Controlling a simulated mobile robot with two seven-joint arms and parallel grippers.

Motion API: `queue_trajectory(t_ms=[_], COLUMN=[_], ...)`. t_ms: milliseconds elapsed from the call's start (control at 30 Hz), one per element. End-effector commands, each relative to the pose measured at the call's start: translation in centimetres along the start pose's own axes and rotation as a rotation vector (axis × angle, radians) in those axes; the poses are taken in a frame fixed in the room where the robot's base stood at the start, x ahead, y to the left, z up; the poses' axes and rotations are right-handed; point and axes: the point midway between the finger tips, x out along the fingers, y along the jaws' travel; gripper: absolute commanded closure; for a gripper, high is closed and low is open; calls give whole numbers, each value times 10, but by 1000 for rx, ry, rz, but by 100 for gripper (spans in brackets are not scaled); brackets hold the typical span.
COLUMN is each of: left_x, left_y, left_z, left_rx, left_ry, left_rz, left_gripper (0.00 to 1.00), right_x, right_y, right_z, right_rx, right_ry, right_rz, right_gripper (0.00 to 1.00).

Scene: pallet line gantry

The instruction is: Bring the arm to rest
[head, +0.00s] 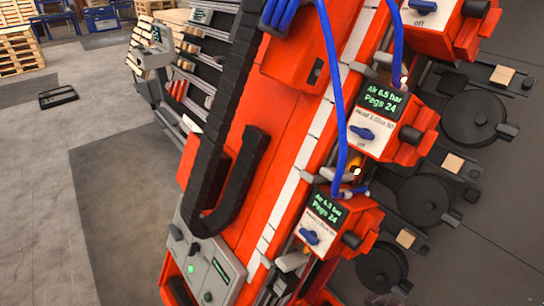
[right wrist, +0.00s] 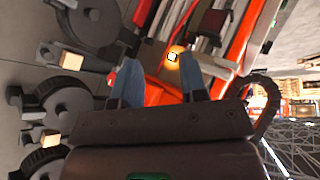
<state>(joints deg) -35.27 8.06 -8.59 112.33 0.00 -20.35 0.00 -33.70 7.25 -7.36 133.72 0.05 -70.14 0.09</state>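My right gripper (right wrist: 160,72) shows in the right wrist view, its two blue-grey fingers apart with nothing between them. Beyond the fingertips is the orange gantry (right wrist: 166,90) with a glowing amber lamp (right wrist: 173,57). I cannot tell how far the fingers are from it. Neither of my grippers shows in the head view, where the orange gantry (head: 225,155) fills the middle and looks tilted. The left gripper is not seen in either view.
Several control boxes with blue knobs, such as the lower one (head: 335,220), line the gantry's right side, beside black round units (head: 425,200). Blue hoses (head: 338,100) and a black cable chain (head: 215,130) run along it. Open floor (head: 120,220) lies left, with pallets (head: 18,48) behind.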

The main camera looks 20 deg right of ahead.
Motion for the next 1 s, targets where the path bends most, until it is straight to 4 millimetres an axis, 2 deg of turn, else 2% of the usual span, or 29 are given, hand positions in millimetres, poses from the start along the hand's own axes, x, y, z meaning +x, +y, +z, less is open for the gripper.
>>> queue_trajectory(t_ms=[200, 400, 633, 1000], left_x=[4, 9, 11, 11], left_y=[1, 1, 2, 2], left_z=[0, 1, 3, 2], left_rx=[0, 1, 1, 2], left_ry=[13, 20, 20, 22], left_rz=[0, 1, 1, 1], left_gripper=[100, 100, 100, 100], right_x=[47, 80, 94, 95], right_y=[-3, -6, -8, -8], right_z=[2, 8, 13, 13], right_rx=[-9, -15, -18, -18], right_ry=[179, 354, 471, 490], right_rz=[-5, -11, -15, -15], right_gripper=[61, 61, 61, 61])
